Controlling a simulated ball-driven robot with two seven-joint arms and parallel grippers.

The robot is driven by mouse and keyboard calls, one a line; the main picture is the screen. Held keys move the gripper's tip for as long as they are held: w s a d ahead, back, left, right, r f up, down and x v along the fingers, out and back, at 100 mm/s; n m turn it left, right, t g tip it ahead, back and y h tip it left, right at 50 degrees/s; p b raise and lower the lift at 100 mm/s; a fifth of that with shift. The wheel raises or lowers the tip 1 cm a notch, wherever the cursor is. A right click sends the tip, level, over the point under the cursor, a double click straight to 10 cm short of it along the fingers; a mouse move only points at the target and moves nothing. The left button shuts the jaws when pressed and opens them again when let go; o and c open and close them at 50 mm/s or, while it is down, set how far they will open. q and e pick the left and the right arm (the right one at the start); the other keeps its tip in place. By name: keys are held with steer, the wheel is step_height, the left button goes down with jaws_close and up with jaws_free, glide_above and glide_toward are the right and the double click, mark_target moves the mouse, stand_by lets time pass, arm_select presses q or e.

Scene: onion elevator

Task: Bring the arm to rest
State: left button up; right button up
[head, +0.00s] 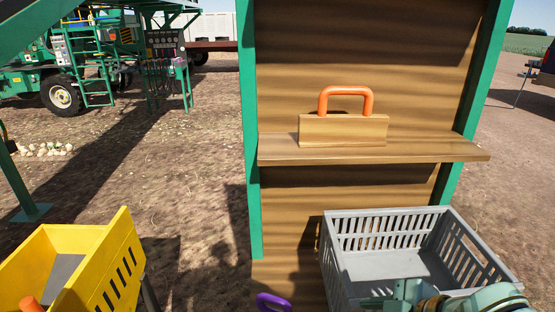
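My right arm comes in at the bottom right, in front of the grey crate (335,262). Its teal gripper (392,298) is at the bottom edge and partly cut off, overlapping the crate's near side. I cannot tell whether it is open or shut, and I see nothing held in it. My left gripper is not in view.
A wooden block with an orange handle (345,128) stands on a wooden shelf (440,150) of a green-framed panel. A yellow crate (115,255) with an orange object (31,303) is at lower left. A purple handle (273,301) shows at the bottom. A green machine (75,65) stands behind.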

steer(key=d+f+m+t+h, duration=0.3)
steer(key=d+f+m+h, duration=0.15)
steer(key=f, duration=0.35)
steer(key=s+d+f+m+g+h, duration=0.3)
steer(key=s+d+f+h, duration=0.3)
steer(key=s+d, duration=0.45)
steer(key=s+a+f+g+y, duration=0.1)
steer(key=s+a+f, duration=0.2)
steer(key=f, duration=0.9)
steer(key=s+a+f+g+y, duration=0.2)
steer(key=f, duration=1.1)
steer(key=s+f+m+g, duration=0.1)
steer(key=s+f+m, duration=0.1)
steer(key=s+f, duration=0.5)
steer(key=s+f+m+g+y, duration=0.1)
steer(key=s+f, duration=0.7)
steer(key=s, duration=0.5)
steer(key=shift+s+f+m+g, duration=0.15)
steer(key=shift+s+m+g, duration=0.15)
steer(key=shift+s+m, duration=0.05)
steer(key=shift+a+y, duration=0.1)
steer(key=shift+y, duration=0.15)
